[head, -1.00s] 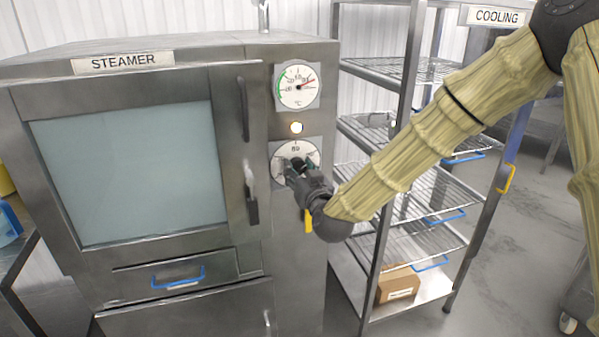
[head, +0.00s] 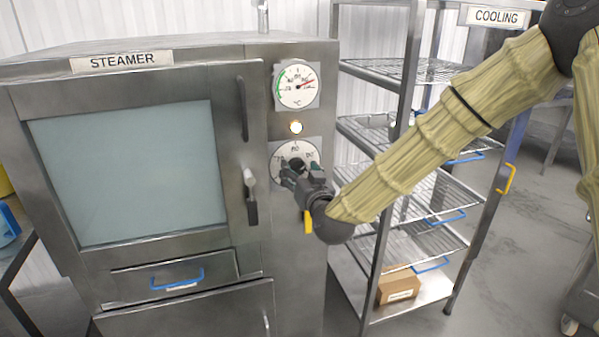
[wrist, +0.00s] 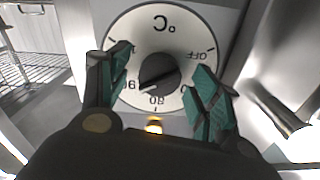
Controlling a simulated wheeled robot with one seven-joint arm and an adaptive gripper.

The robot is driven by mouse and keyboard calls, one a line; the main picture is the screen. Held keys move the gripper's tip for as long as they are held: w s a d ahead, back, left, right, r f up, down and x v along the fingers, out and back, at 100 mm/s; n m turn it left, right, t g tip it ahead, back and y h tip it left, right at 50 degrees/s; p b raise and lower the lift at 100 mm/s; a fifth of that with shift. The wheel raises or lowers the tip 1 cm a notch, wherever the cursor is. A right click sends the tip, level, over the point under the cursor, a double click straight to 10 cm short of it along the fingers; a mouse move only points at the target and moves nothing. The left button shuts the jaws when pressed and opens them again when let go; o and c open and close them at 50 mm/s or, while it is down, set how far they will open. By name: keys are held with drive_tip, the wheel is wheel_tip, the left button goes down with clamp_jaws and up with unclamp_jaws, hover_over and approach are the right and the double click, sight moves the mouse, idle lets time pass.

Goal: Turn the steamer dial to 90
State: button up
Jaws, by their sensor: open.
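The steamer dial (head: 311,152) is a white disc on the steamer's right-hand panel, below the gauge. In the wrist view the dial (wrist: 150,26) shows upside down, with OFF, 80 and 90 legible in part. Its dark knob (wrist: 158,73) sits in the middle, and a pale line on it points to the lower left, toward the 90. My gripper (wrist: 163,84) is open, with one green-padded finger on each side of the knob and a visible gap to it. In the head view my gripper (head: 290,172) covers the dial's lower part.
The steamer (head: 160,262) has a round temperature gauge (head: 297,86) above the dial and a lit lamp (head: 296,127) between them. A door handle (head: 250,196) stands close left of my gripper. The cooling rack (head: 402,120) stands right, behind my arm.

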drive_tip(key=v, duration=1.1)
drive_tip(key=shift+s, duration=0.2)
